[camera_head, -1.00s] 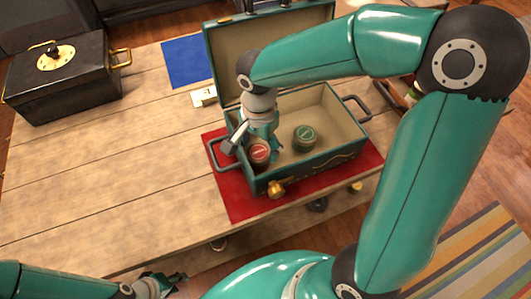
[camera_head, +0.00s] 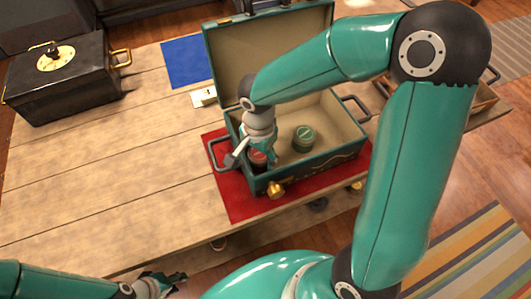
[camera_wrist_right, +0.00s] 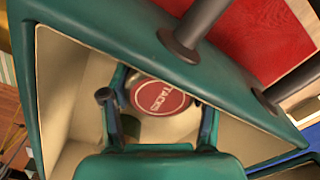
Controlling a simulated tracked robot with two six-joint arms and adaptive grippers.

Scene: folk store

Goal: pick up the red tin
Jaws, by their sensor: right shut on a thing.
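The red tin (camera_head: 257,157) stands inside the open teal case (camera_head: 318,167), near its left front corner. Its red lid with white lettering shows in the right wrist view (camera_wrist_right: 160,97). My right gripper (camera_head: 264,157) reaches down into the case and is shut on the red tin, with a finger on either side of it. The gripper covers part of the tin in the head view. My left gripper (camera_head: 168,281) is at the bottom left, in front of the table edge and away from the case; its finger gap is too small to tell.
A green tin (camera_head: 303,138) stands in the case, right of the red one. The case lies on a red mat (camera_head: 236,203), its lid raised behind. A black box (camera_head: 63,80) and a blue mat (camera_head: 188,62) are at the back left. The table's left middle is clear.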

